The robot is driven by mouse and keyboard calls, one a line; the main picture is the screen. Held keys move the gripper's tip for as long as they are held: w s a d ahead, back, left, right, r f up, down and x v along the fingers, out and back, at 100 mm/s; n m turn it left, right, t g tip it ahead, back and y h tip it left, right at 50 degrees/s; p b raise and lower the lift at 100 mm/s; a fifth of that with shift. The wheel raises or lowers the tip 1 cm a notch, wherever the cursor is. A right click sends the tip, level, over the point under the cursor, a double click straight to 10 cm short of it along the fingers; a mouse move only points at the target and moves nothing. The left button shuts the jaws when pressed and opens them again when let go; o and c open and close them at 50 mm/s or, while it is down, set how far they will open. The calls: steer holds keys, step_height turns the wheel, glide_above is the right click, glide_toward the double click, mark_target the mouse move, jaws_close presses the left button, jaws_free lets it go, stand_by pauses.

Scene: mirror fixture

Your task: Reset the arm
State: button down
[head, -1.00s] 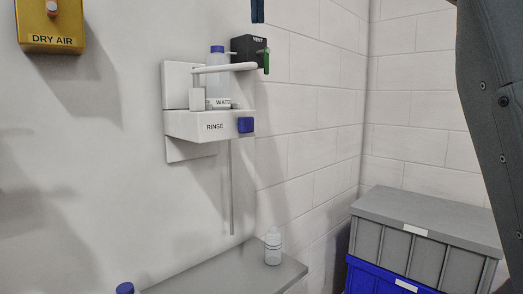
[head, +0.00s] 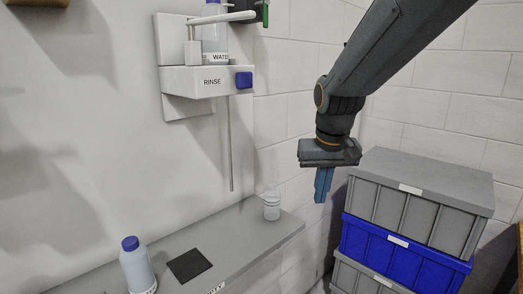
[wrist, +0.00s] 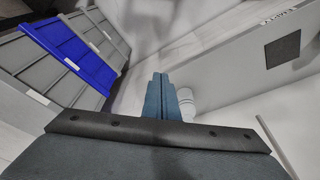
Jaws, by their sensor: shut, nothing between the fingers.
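My gripper (head: 323,186) hangs from my dark grey arm right of the middle in the head view, its blue fingers pointing down. It is in the air, right of and above the small clear bottle, beside the stacked crates. In the wrist view my gripper (wrist: 160,80) shows its fingers together with nothing between them.
A small clear bottle (head: 271,206) stands on the grey shelf (head: 225,237). A blue-capped bottle (head: 138,270) and a dark square pad (head: 189,265) are at left. The rinse station (head: 205,82) is on the wall. Stacked grey and blue crates (head: 400,250) stand at right.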

steer(key=s+d+f, duration=0.5)
steer(key=s+f, duration=0.8)
step_height(320, 180, down, 12)
steer(key=w+g+b, duration=0.1)
steer(key=b, duration=1)
steer(key=shift+b, duration=0.3)
steer(key=shift+a, duration=0.15)
